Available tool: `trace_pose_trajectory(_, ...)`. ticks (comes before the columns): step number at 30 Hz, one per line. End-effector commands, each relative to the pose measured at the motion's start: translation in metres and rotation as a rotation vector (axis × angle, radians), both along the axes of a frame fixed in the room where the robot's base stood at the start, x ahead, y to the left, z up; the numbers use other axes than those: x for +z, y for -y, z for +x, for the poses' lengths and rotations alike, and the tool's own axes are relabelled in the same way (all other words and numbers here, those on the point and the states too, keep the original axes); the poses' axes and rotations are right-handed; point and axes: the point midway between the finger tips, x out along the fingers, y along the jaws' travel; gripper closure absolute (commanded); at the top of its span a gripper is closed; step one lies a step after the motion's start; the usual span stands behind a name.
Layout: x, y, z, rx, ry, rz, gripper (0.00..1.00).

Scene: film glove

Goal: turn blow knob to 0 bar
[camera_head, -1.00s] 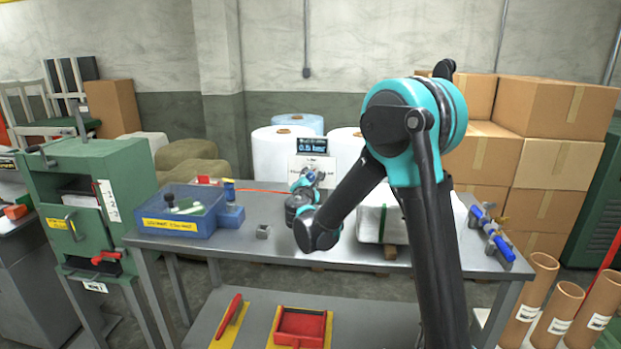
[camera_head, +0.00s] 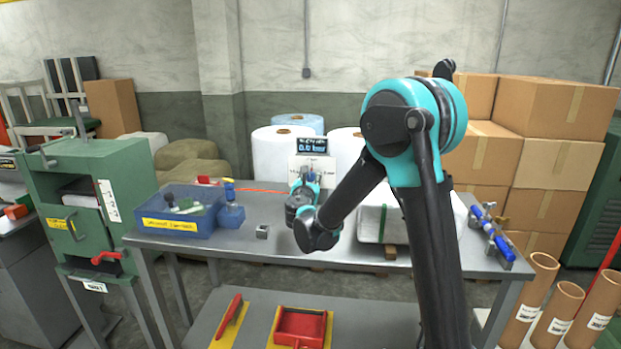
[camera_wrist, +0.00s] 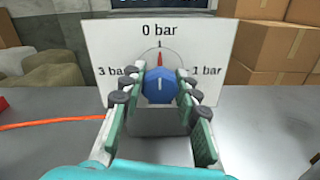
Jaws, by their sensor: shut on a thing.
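The blue blow knob (camera_wrist: 159,88) sits on a white dial panel (camera_wrist: 110,58) in the wrist view. My gripper (camera_wrist: 159,78) is shut on the knob, with one green finger on each side. The white line on the knob and the red pointer (camera_wrist: 160,60) above it point up toward the "0 bar" label. "3 bar" stands at left and "1 bar" at right. In the head view my gripper (camera_head: 306,182) is at the panel (camera_head: 327,163), and the arm hides the knob. The display (camera_head: 311,145) above the panel appears to read 0.0 bar.
A blue bin (camera_head: 178,225) stands left on the metal table (camera_head: 260,252), with a small metal block (camera_head: 262,231) near it. A blue-handled tool (camera_head: 490,228) lies at right. White rolls (camera_head: 272,150) and stacked cartons (camera_head: 545,105) stand behind.

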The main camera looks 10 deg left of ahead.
Motion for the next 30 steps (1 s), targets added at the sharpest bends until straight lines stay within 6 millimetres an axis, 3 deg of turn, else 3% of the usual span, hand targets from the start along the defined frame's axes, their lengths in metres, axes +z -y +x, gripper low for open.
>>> trace_pose_trajectory(14,-0.0008,0.0000,-0.0010,0.000,-0.002,-0.015,0.98)
trace_pose_trajectory(15,-0.0008,0.0000,-0.0010,0.000,-0.002,-0.015,0.68)
trace_pose_trajectory(20,-0.0006,0.0000,-0.0007,0.000,-0.001,-0.015,0.48)
trace_pose_trajectory(30,-0.0002,-0.0001,-0.0023,0.000,-0.001,-0.015,0.47)
